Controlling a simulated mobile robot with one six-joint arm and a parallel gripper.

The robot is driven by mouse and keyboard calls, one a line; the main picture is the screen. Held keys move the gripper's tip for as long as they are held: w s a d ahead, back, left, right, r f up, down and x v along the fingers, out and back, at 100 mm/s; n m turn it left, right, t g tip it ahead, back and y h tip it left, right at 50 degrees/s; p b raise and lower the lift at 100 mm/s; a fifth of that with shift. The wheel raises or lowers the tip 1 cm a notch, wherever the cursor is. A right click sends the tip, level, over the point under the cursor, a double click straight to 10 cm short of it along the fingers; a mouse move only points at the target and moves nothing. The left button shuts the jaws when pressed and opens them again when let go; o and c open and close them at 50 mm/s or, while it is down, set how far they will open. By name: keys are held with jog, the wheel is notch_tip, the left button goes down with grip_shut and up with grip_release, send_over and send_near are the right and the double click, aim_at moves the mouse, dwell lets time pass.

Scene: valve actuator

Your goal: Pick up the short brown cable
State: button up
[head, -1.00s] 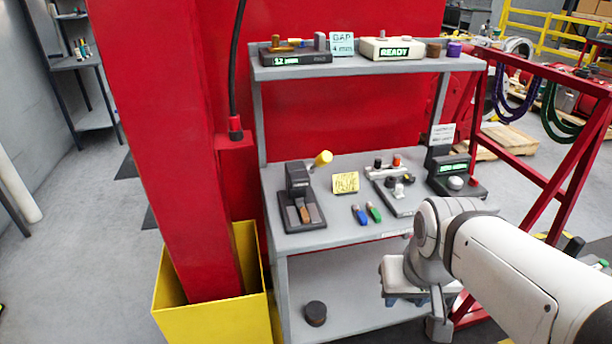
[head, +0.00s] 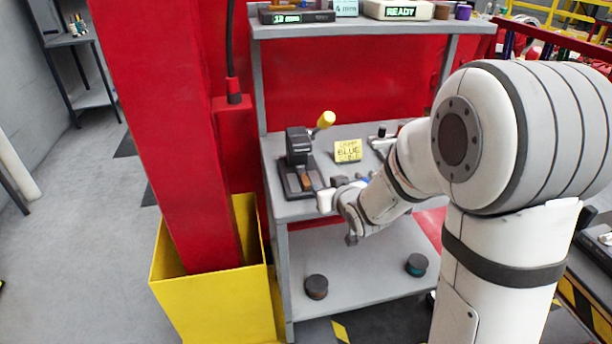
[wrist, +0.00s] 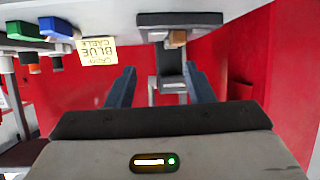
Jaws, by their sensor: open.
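A short brown piece, which looks like the short brown cable (head: 306,181), lies in the bed of the dark press (head: 298,147) with a yellow-knobbed lever, on the workbench. In the wrist view, which looks upside down, a tan-brown end (wrist: 178,39) shows at the press. My gripper (wrist: 160,80) is open and empty, its two blue-grey fingers apart and pointing toward the bench. In the head view it is at the bench's front edge, right of the press, its fingers partly hidden by my wrist. The gripper is apart from the brown piece.
A yellow note reading BLUE (head: 348,151) stands behind my gripper. Blue (wrist: 58,27) and green (wrist: 22,31) pieces lie beside it. Two round spools (head: 316,286) (head: 416,264) sit on the lower shelf.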

aim_at(304, 177)
jog(key=a, duration=0.1)
jog(key=w+a+f+y, duration=0.1)
jog(key=a, duration=0.1)
jog(key=shift+w+a+f+n+t+y, duration=0.2)
jog(key=shift+f+n+t+y, duration=0.1)
jog(key=shift+n+y, duration=0.1)
jog(key=shift+x, duration=1.2)
jog(key=shift+d+p+x, duration=0.2)
jog(key=shift+x, duration=1.05)
jog(key=shift+d+p+x, duration=0.15)
jog(key=shift+d+x, duration=0.05)
jog(key=shift+x, duration=1.05)
jog(key=shift+w, duration=0.2)
jog(key=shift+c, duration=0.5)
grip_shut()
